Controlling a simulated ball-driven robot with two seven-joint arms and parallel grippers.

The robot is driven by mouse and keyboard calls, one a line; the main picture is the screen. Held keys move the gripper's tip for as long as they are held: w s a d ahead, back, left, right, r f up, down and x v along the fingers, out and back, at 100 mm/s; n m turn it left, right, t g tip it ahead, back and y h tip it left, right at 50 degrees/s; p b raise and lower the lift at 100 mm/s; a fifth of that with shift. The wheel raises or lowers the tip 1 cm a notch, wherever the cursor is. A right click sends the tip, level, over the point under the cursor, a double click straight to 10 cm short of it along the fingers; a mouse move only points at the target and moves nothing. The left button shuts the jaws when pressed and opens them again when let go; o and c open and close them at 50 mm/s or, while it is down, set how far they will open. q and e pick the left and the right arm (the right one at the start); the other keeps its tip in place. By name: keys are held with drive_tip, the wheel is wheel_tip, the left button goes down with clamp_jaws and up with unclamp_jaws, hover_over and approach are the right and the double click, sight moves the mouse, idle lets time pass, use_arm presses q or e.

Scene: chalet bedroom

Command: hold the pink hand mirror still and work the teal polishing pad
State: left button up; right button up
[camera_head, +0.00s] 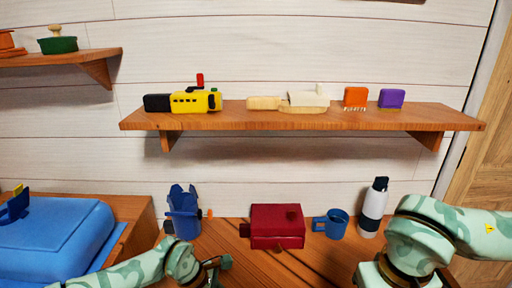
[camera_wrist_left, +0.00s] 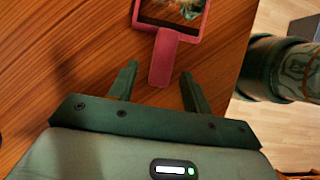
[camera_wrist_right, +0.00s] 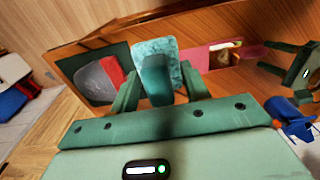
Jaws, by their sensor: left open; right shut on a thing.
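The pink hand mirror (camera_wrist_left: 163,58) lies on the wooden surface at the top of the left wrist view, its handle pointing down toward my left gripper (camera_wrist_left: 157,74). That gripper is open; the handle's end shows between its fingertips, apart from both. My right gripper (camera_wrist_right: 160,76) is shut on the raised grip of the teal polishing pad (camera_wrist_right: 150,49). In the right wrist view the pad is close beside the mirror (camera_wrist_right: 192,57); I cannot tell whether they touch. My left gripper also shows at the bottom of the head view (camera_head: 214,266). Mirror and pad are not visible there.
A dark panel with a grey and red item (camera_wrist_right: 103,78) lies left of the pad. Along the wall stand a blue holder (camera_head: 183,212), red box (camera_head: 277,228), blue mug (camera_head: 333,224) and bottle (camera_head: 373,208). A shelf (camera_head: 300,120) hangs above.

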use_arm(q)
drive_tip(key=shift+b+x, duration=0.5)
drive_tip(key=shift+x, duration=0.8)
drive_tip(key=shift+s, duration=0.1)
drive_tip(key=c, duration=1)
drive_tip(key=shift+o, duration=0.2)
